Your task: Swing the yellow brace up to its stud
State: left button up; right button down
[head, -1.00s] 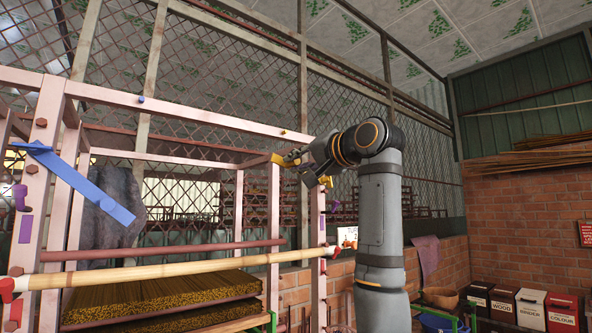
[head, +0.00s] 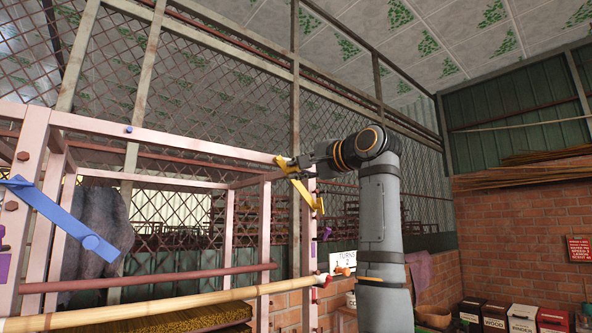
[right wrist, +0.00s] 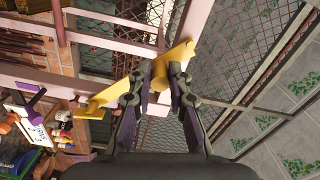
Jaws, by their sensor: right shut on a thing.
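The yellow brace (head: 307,193) is at the right front post of the pink frame. In the head view it slants from its lower right end up to the top rail (head: 180,142). My right gripper (head: 296,162) is shut on a yellow knob near the brace's upper end. The right wrist view shows the brace (right wrist: 104,101) running past both fingers (right wrist: 159,78), its upper end beside the pink rail. The yellow stud cannot be made out now; the brace's end and gripper cover that stretch of rail. My left gripper is out of view.
A blue brace (head: 62,215) hangs at the left front post, below a blue stud (head: 128,129) on the top rail. A bamboo pole (head: 180,302) and a red bar (head: 150,277) cross the front lower down. A mesh wall stands behind; labelled boxes (head: 522,318) are at the right.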

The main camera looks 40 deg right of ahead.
jog(key=c, duration=1.3)
grip_release()
jog(key=shift+s+d, duration=0.1)
jog(key=shift+o, duration=0.2)
jog(key=s+d, duration=0.1)
jog(key=s, duration=1.1)
